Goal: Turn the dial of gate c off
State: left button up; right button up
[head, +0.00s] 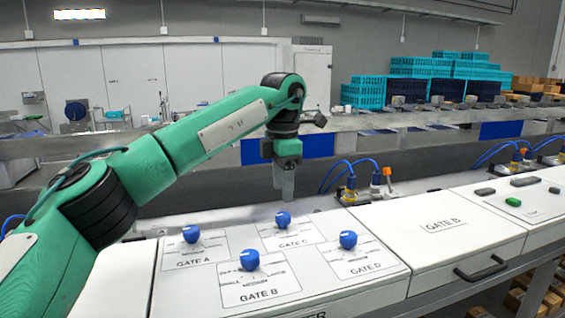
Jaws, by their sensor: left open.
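The blue dial of gate C (283,220) stands on a white panel (385,285), at the back of a group of similar dials. A label reading GATE C lies in front of it, and its pointer setting is too small to read. My left gripper (286,196) points down, open, just above and behind this dial in the picture. Its fingers look apart from the dial, though the exact gap is hard to tell. Nothing shows between the fingers. My right gripper is not in view.
Blue dials of gate A (191,233), gate B (249,260) and gate D (348,239) stand close around gate C. Blue hoses and brass fittings (350,190) rise behind the panel. A flat lid with a black handle (482,269) lies to the right.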

aim_at(283, 214)
pick_arm(q)
notch_tip(283, 214, up, 8)
jog(key=shift+f, duration=0.25)
jog(key=shift+f, duration=0.1)
